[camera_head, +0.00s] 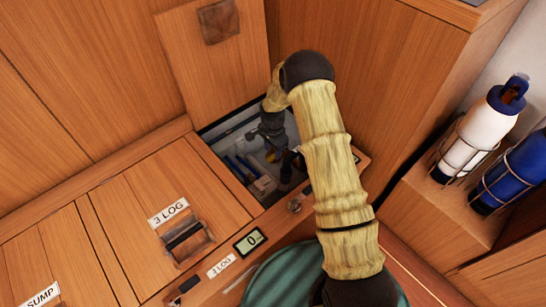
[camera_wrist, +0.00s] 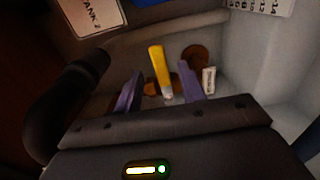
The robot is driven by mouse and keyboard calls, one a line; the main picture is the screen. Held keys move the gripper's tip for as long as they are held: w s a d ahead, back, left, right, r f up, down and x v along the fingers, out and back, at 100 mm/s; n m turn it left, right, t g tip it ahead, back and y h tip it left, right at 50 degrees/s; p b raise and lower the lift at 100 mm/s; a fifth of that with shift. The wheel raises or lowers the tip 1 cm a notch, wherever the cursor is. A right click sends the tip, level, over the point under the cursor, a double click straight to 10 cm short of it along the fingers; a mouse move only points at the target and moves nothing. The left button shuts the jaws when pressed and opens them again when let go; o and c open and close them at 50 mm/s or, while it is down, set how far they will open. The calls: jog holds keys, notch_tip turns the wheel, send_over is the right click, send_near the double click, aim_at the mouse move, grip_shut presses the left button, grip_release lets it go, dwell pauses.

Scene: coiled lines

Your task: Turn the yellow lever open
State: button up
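The yellow lever (camera_wrist: 158,65) stands upright in the middle of the wrist view, on a brownish fitting inside a dim compartment. My gripper (camera_wrist: 161,70) is open. Its two purple fingers are on either side of the lever in the picture, with gaps on both sides. Whether the fingertips reach the lever's depth is hard to tell. In the head view, my arm reaches down into the open hatch (camera_head: 213,131), and a small yellow-orange patch (camera_head: 270,157) shows beside my gripper, partly hidden by it.
A raised wooden lid (camera_head: 215,75) stands behind the hatch. A dark hose-like curve (camera_wrist: 60,105) lies left in the wrist view, and a small white tag (camera_wrist: 209,80) right of the lever. Bottles (camera_head: 475,140) stand in racks at right. Hatch walls are close around my gripper.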

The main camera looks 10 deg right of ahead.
notch_tip(320, 180, down, 2)
jog(key=shift+f+b, duration=0.2)
jog(key=shift+b, duration=0.15)
jog(key=shift+c, duration=0.2)
grip_shut()
